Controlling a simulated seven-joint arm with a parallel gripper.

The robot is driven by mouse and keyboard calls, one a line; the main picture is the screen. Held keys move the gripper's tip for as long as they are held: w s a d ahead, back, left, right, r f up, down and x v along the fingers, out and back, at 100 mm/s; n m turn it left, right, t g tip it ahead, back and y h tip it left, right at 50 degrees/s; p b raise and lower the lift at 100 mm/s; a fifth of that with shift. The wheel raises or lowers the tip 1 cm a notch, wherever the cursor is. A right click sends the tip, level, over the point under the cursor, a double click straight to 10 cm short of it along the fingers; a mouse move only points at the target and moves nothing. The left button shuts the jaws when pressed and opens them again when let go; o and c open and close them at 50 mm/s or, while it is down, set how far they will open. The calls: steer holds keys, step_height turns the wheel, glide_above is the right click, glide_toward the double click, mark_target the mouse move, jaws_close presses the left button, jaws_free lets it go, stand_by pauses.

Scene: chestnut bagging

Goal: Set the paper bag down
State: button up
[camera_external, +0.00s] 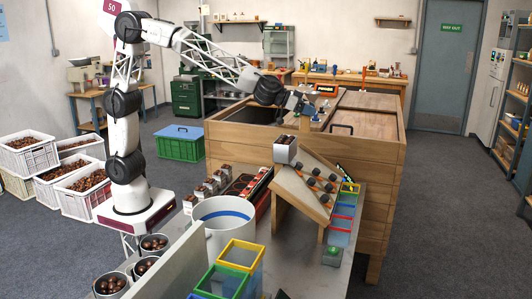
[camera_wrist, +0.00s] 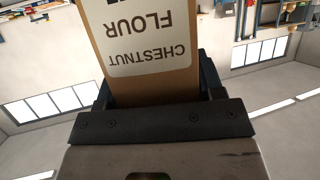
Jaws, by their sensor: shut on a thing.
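The paper bag (camera_wrist: 150,85) is brown with a white label reading CHESTNUT FLOUR, upside down in the wrist view. It stands between the two dark fingers of my gripper (camera_wrist: 156,88), which is shut on it. The bag's far end runs out of the top of that view.
A sloped wooden rack (camera_external: 305,190) with dark round pieces stands in front of the bench, with a small light box (camera_external: 285,150) at its upper end. A white bucket (camera_external: 225,228) and colored frames (camera_external: 240,254) are nearer. White crates (camera_external: 28,155) of chestnuts stand left.

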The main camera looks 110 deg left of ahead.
steer(key=s+a+f+n+g+y, duration=0.1)
steer(key=s+a, duration=0.2)
steer(key=a, duration=0.7)
steer(key=s+a+f+n+y, duration=0.2)
steer(key=a, duration=0.7)
steer(key=s+a+f+n+y, duration=0.1)
steer(key=s+a+f, duration=0.6)
steer(key=a, duration=0.3)
steer(key=s+a+f+g+y, duration=0.1)
steer(key=s+a+f, duration=0.6)
steer(key=a, duration=0.3)
steer(key=shift+a+f+n+g, duration=0.3)
steer(key=shift+a+n, duration=0.05)
steer(key=shift+n, duration=0.05)
